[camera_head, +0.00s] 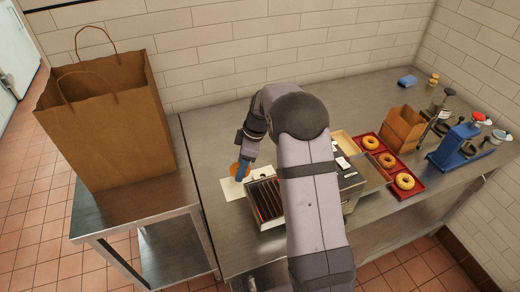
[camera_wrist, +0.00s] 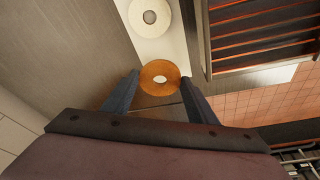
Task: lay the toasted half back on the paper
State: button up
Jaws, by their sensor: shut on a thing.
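My gripper (camera_wrist: 160,92) is shut on the toasted half (camera_wrist: 160,77), a golden-brown ring gripped at its sides between the two fingers. In the head view my gripper (camera_head: 243,172) and the orange-brown toasted half (camera_head: 235,167) are behind the toaster's left end, partly hidden by my arm. The white paper (camera_head: 231,191) lies on the steel counter left of the toaster. In the wrist view the paper (camera_wrist: 164,47) runs up to the half, and white shows through its hole. I cannot tell whether the half touches the paper.
A pale round piece (camera_wrist: 150,17) with a grey centre is on the paper. The toaster (camera_head: 266,202) has glowing slots close beside the paper. A paper bag (camera_head: 108,125) stands left.

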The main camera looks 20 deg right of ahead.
jog(key=shift+s+a+f+n, duration=0.15)
jog(key=shift+a, duration=0.25)
jog(key=shift+s+a+f+n, duration=0.1)
jog(key=shift+a+f+n, duration=0.05)
jog(key=shift+a, duration=0.2)
jog(key=shift+f+b, duration=1.45)
jog(key=shift+f, duration=1.25)
jog(key=o, duration=1.2)
jog(key=shift+f, duration=0.1)
jog(key=shift+s, duration=0.1)
